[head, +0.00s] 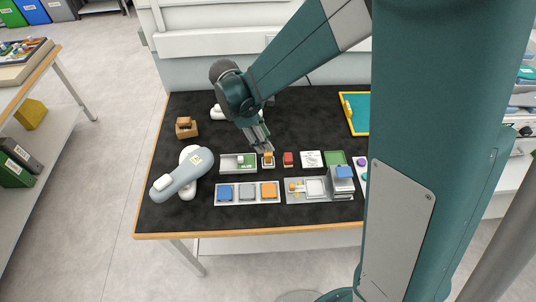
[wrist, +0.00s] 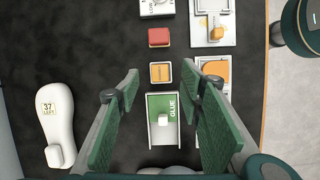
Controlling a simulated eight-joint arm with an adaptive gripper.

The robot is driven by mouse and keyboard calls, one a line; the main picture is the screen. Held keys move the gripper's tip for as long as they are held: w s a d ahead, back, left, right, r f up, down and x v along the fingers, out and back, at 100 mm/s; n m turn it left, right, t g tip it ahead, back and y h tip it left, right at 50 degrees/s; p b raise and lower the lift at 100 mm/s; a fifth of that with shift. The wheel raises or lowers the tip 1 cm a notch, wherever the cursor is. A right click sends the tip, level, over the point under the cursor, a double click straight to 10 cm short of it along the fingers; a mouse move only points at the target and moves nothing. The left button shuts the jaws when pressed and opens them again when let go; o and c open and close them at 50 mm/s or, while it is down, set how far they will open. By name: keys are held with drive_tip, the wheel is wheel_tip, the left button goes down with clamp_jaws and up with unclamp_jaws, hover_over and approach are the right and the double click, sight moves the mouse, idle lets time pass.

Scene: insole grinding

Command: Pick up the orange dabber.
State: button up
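The orange dabber (head: 268,159) is a small orange block in a pale square holder, in the middle of the black table. In the wrist view the dabber (wrist: 161,72) shows from above, near the line between my fingertips. My gripper (head: 265,148) is above the table, with its fingertips just behind the dabber in the head view. In the wrist view my gripper (wrist: 167,84) is open, its green pads far apart with nothing held between them. The exact height of the fingertips over the dabber cannot be told.
A red block (head: 288,159) stands right of the dabber, and a green glue tray (head: 227,169) with a white block left of it. A grey tray (head: 235,201) with blue, grey and orange pads lies in front. A labelled white form (wrist: 58,125) and a grey form (head: 178,177) are nearby.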

sight(268, 153)
drive_tip(key=shift+w+a+f+n+h, duration=0.15)
drive_tip(key=shift+a+f+n, duration=0.1)
drive_tip(key=shift+a+f, duration=0.3)
drive_tip(key=shift+w+a+f+n+h, duration=0.15)
drive_tip(key=shift+a+f+n, duration=0.15)
drive_tip(key=shift+f, duration=0.4)
drive_tip(key=shift+s+f, duration=0.1)
drive_tip(key=shift+x, duration=1.25)
drive_tip(key=shift+x, duration=2.55)
drive_tip(key=shift+d, duration=0.15)
drive_tip(key=shift+c, duration=0.3)
drive_tip(key=c, duration=0.9)
